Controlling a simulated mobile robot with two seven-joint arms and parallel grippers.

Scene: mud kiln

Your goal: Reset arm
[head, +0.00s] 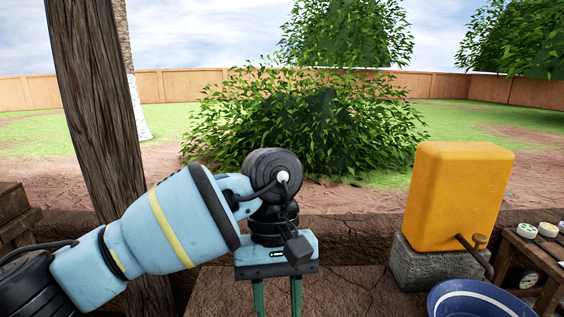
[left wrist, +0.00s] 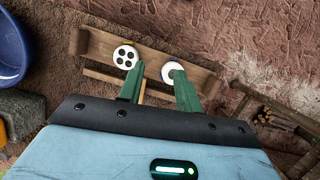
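My left arm comes in from the left in the head view, and its gripper (head: 277,300) points down in the lower middle. Its two green fingers are apart with nothing visible between them; their tips are cut off by the bottom edge. In the left wrist view the open fingers (left wrist: 159,82) show over a low wooden bench (left wrist: 100,46). A second white disc (left wrist: 172,70) is partly covered by the other finger. I cannot tell the height above the bench. My right gripper is in neither view.
An orange tank (head: 458,195) with a tap stands on a grey block (head: 440,262) at right. A blue bowl (head: 475,300) is in front. A wooden post (head: 95,110) rises at left.

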